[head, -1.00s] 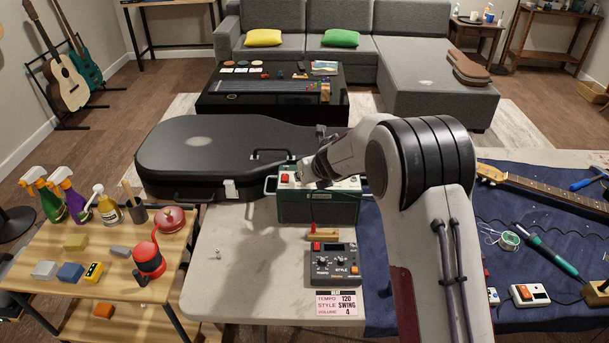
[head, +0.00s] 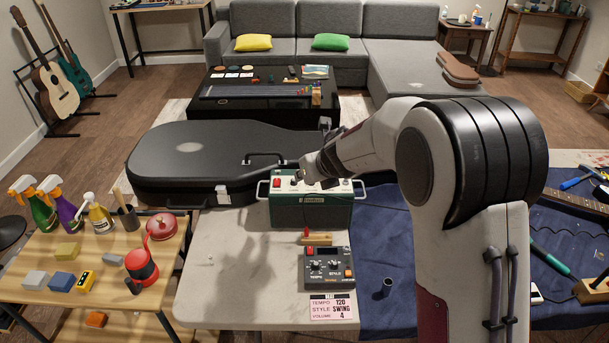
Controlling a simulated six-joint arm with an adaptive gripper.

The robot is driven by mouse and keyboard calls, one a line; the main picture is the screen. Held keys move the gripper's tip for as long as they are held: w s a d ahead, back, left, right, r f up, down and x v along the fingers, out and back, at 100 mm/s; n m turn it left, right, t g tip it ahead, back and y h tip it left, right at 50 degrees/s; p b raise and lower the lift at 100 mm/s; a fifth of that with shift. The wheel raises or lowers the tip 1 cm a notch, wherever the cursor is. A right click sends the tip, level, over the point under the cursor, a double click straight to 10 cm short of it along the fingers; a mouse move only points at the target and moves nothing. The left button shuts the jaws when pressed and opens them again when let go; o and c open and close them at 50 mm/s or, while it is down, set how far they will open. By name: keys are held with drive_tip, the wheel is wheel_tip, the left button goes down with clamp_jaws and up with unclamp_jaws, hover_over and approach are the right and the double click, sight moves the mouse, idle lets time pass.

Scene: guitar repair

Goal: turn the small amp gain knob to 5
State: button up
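The small amp (head: 312,212) is a green box with a pale top panel, standing on the table in front of the guitar case. A red switch (head: 277,183) shows at the panel's left. My gripper (head: 299,180) is at the left-middle of the panel, reaching in from the right, at or just above a small dark knob. I cannot tell whether it touches. The fingers are too small and dark to show whether they are open or shut. Part of the panel is hidden by the gripper, and the knob markings are unreadable.
A dark pedal box (head: 328,268) with knobs and a pink settings card (head: 333,307) lie in front of the amp. The black guitar case (head: 215,155) is close behind. A dark small cylinder (head: 387,288) stands on the blue cloth (head: 375,250). The pale tabletop (head: 225,270) at left is clear.

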drive_tip(key=shift+s+d+r, duration=0.15)
drive_tip(key=shift+s+r, duration=0.1)
drive_tip(key=shift+s, duration=0.05)
drive_tip(key=shift+c, duration=0.2)
drive_tip(key=s+a+f+m+y, duration=0.35)
drive_tip(key=a+f+m, duration=0.2)
drive_tip(key=m, duration=0.45)
drive_tip(key=s+a+f+m+y, duration=0.35)
drive_tip(key=a+m+y, duration=0.2)
drive_tip(key=m, duration=0.45)
drive_tip(key=w+d+m+t+h, duration=0.2)
drive_tip(key=d+m+t, duration=0.2)
drive_tip(key=d+m, duration=0.2)
drive_tip(key=w+d+f+m+t+h, duration=0.1)
drive_tip(key=w+d+m+t+h, duration=0.2)
drive_tip(key=m, duration=0.7)
drive_tip(key=d+t, duration=0.1)
drive_tip(key=d, duration=0.1)
drive_tip(key=shift+w+d+h, duration=0.25)
drive_tip(key=shift+d+h, duration=0.05)
drive_tip(key=shift+d, duration=0.05)
